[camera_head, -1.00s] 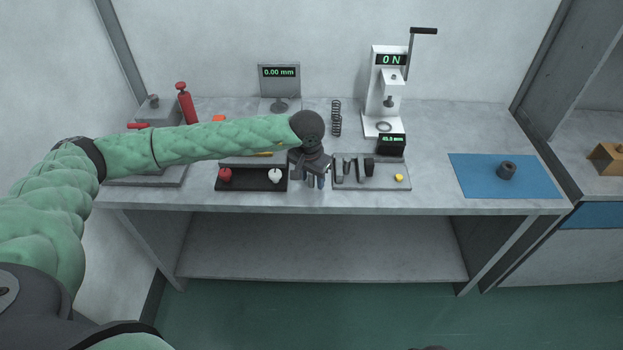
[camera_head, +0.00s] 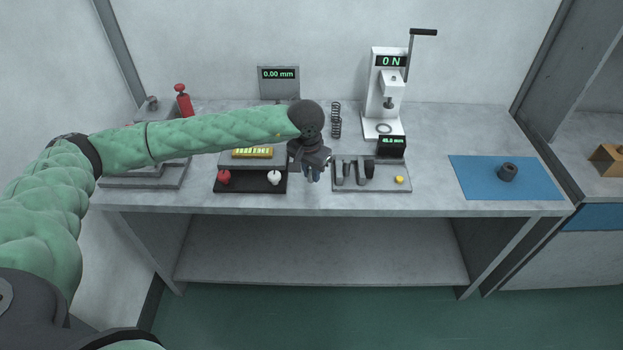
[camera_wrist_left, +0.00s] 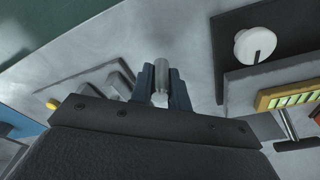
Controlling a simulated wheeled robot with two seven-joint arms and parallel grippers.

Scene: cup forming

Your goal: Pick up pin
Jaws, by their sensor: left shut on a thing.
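The pin (camera_wrist_left: 161,80) is a short light-grey metal cylinder. It shows in the left wrist view between the two blue-grey fingers of my left gripper (camera_wrist_left: 161,88), which is shut on it. In the head view my left gripper (camera_head: 312,174) hangs over the front part of the bench, between the black control panel and the grey fixture plate. The pin cannot be made out clearly in the head view. My right gripper is not in view.
A black panel (camera_head: 250,188) with red and white knobs lies left of the gripper. The grey fixture plate (camera_head: 375,185) with dark upright parts lies right. A press (camera_head: 385,95), a spring (camera_head: 336,120) and a blue mat (camera_head: 480,178) with a dark ring (camera_head: 507,172) stand farther off.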

